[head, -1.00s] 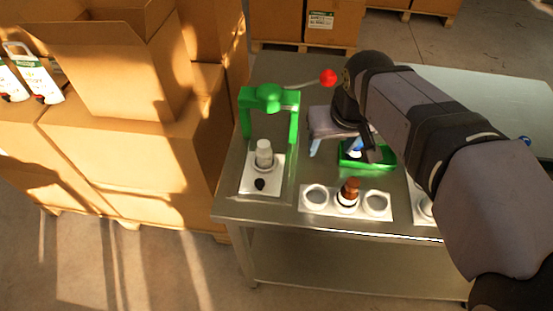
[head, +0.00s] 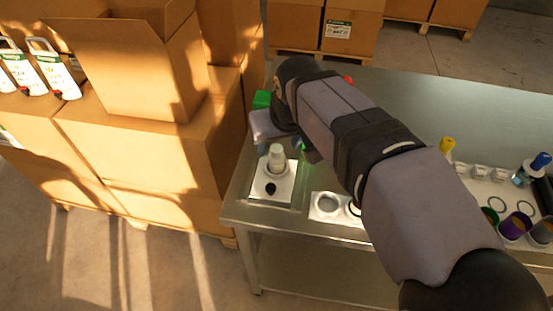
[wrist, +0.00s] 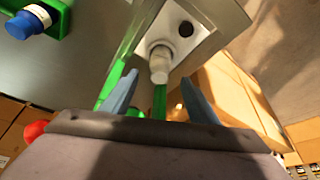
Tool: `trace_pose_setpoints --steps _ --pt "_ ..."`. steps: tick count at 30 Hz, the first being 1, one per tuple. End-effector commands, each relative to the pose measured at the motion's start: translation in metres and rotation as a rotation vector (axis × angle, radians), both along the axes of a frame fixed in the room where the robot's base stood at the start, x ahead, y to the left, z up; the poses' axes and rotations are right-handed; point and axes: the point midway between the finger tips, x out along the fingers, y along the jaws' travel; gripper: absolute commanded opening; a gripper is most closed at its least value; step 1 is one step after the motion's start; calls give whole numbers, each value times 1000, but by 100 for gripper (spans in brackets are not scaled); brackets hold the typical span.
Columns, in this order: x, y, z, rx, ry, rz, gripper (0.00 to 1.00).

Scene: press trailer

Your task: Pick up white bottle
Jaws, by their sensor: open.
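The white bottle (head: 277,158) stands upright on the white square base plate (head: 271,188) of the green press, near the table's left front corner. It also shows in the wrist view (wrist: 160,62), just beyond and between my two blue-grey fingers. My gripper (wrist: 160,95) is open and empty. In the head view my gripper is beside the press, close to the bottle, with its fingers mostly hidden by my wrist. The green press (head: 262,100) is mostly hidden behind my arm.
A blue-capped white bottle (wrist: 30,20) lies in a green tray (wrist: 62,16). A white holder (head: 326,206) sits right of the press. Cardboard boxes (head: 150,140) stand left of the table. Coloured containers (head: 514,226) are at the right. The back of the table is clear.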

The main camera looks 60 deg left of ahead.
Motion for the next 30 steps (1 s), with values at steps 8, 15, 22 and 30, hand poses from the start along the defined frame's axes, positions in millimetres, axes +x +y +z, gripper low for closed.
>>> trace_pose_setpoints --steps 8,15,22,30 --pt "4 11 -30 -5 1 0 54" --pt "6 18 -45 -2 1 -1 54" --pt "6 18 -46 -1 0 0 49" --pt "6 18 -45 0 0 0 3"
